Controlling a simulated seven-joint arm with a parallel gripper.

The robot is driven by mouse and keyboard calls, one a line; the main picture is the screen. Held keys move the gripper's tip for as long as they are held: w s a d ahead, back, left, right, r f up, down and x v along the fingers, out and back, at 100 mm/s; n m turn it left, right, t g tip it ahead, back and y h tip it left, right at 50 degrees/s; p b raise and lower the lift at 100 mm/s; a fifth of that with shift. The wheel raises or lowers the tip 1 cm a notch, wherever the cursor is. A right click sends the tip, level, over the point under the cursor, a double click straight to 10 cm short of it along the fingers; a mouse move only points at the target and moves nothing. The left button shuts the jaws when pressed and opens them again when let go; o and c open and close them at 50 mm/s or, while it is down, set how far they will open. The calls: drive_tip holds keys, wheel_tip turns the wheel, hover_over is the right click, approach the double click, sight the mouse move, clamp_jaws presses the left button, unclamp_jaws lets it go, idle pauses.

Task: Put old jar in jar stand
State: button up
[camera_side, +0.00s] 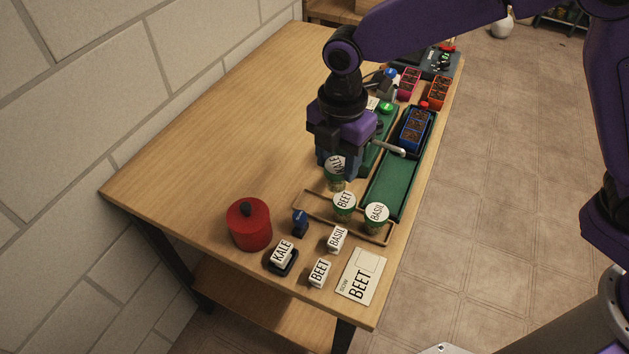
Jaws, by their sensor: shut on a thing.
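My gripper (334,174) is shut on the KALE jar (338,184), which has a white round label on top and a greenish body. The fingers partly hide the jar. It is at the far edge of the jar stand (312,208), a low wooden frame; I cannot tell whether it touches the stand or hangs above it. The BEET jar (344,207) and the BASIL jar (376,215) stand upright at the stand's middle and right. The stand's left part looks empty.
A red canister (249,224), a small blue object (300,222), a KALE block (281,253) on a dark base, BEET (319,273) and BASIL (337,238) blocks and a BEET card (361,276) are in front. A green tray (392,186) holds a blue planter (415,129). The left table is clear.

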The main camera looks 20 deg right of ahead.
drive_tip(key=shift+w+a+f, duration=0.5)
drive_tip(key=shift+w+f, duration=0.1)
drive_tip(key=shift+f, duration=0.85)
drive_tip(key=shift+w+a+f, duration=0.55)
drive_tip(key=shift+f, duration=0.95)
drive_tip(key=shift+w+a+f, duration=0.5)
drive_tip(key=shift+w+f, duration=0.1)
drive_tip(key=shift+f, duration=0.85)
drive_tip(key=shift+f, duration=0.15)
drive_tip(key=o, duration=0.9)
drive_tip(key=shift+r, duration=6.2)
